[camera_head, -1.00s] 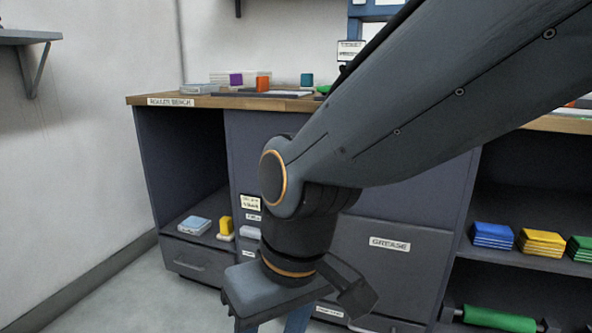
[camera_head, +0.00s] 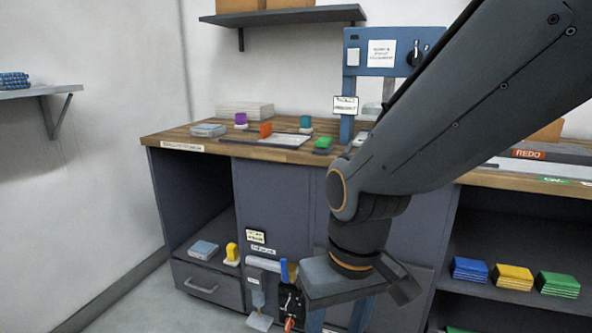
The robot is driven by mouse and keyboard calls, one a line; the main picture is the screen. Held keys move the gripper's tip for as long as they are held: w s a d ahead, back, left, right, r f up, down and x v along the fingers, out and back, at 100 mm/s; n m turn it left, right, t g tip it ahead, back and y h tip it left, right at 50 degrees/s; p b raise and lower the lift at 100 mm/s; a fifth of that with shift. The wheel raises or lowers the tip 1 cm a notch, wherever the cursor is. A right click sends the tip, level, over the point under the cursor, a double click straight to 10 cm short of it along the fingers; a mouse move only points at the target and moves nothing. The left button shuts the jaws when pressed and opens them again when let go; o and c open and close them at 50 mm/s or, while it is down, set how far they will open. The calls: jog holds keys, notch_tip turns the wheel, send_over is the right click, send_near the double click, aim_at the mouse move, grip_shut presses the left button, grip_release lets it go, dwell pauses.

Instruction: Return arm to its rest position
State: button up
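My arm comes in from the upper right, and its dark grey link (camera_head: 440,115) slopes down to the left to the elbow-like joint with an orange ring (camera_head: 337,188). Below that, the wrist (camera_head: 358,240) points down in front of the cabinet. My gripper (camera_head: 340,316) hangs at the bottom edge of the picture. Blue-grey strips show under its body, but I cannot tell if they are its fingers. The tips are cut off or hidden, and nothing held can be made out.
A wooden bench (camera_head: 215,150) with small coloured blocks runs behind my arm. A blue-framed panel (camera_head: 382,52) stands on it. A small device with a blue handle and dial (camera_head: 290,300) is left of my gripper. Shelves at right hold coloured stacks (camera_head: 513,277). Floor shows at lower left.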

jog(key=s+d+r+m+h+p, duration=0.1)
jog(key=s+d+r+m+p, duration=0.1)
jog(key=d+r+p, duration=1.1)
notch_tip(320, 180, up, 4)
jog(key=m+p, duration=0.1)
jog(key=p, duration=0.6)
jog(key=shift+s+d+m+p, duration=0.15)
jog(key=shift+m+p, duration=0.25)
jog(key=shift+f, duration=0.1)
